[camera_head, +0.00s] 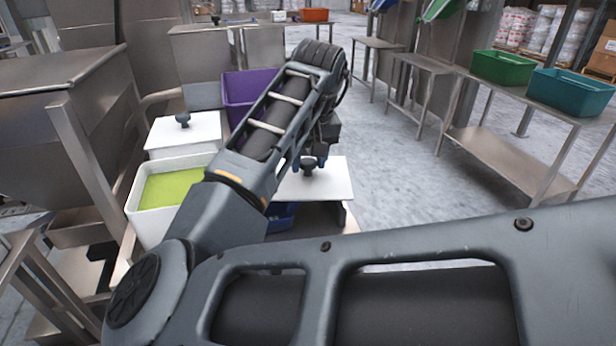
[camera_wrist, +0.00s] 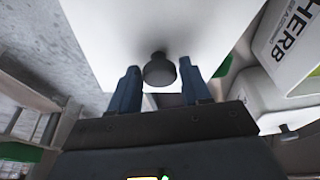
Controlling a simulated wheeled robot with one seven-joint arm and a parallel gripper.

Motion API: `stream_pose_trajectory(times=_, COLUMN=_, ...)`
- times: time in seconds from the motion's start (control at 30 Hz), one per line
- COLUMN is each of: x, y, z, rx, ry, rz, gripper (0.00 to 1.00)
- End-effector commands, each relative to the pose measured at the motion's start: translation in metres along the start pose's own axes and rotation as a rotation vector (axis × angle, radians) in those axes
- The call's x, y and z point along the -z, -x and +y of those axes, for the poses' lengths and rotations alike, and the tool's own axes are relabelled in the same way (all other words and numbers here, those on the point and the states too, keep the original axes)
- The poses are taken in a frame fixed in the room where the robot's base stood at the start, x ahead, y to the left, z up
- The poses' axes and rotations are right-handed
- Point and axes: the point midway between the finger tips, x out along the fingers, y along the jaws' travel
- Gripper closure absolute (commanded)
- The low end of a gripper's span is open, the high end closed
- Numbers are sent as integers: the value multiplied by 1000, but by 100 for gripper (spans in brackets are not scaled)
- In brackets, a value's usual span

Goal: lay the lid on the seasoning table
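A white square lid (camera_head: 330,184) with a dark knob (camera_head: 307,168) lies flat at the centre, partly behind my arm. Something blue shows below it; I cannot tell exactly what carries it. My gripper (camera_head: 315,156) points down at the knob. In the wrist view the knob (camera_wrist: 159,70) is between the two blue fingers of my gripper (camera_wrist: 160,88), with a small gap on each side, so it looks open. The white lid (camera_wrist: 165,25) fills the top of that view. I cannot tell which surface is the seasoning table.
An open white tub (camera_head: 141,217) with green contents stands left of my arm. Behind it is another tub covered by a white knobbed lid (camera_head: 200,130). A purple crate (camera_head: 238,88) is farther back. A steel bench with green (camera_head: 502,68) and teal (camera_head: 570,92) bins stands right; floor between is clear.

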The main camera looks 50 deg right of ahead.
Motion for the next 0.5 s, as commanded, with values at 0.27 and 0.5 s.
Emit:
stream_pose_trajectory(times=0.27, x=0, y=0, z=0, rx=0, ry=0, rz=0, gripper=80)
stream_pose_trajectory(times=0.5, x=0, y=0, z=0, rx=0, ry=0, rz=0, gripper=98)
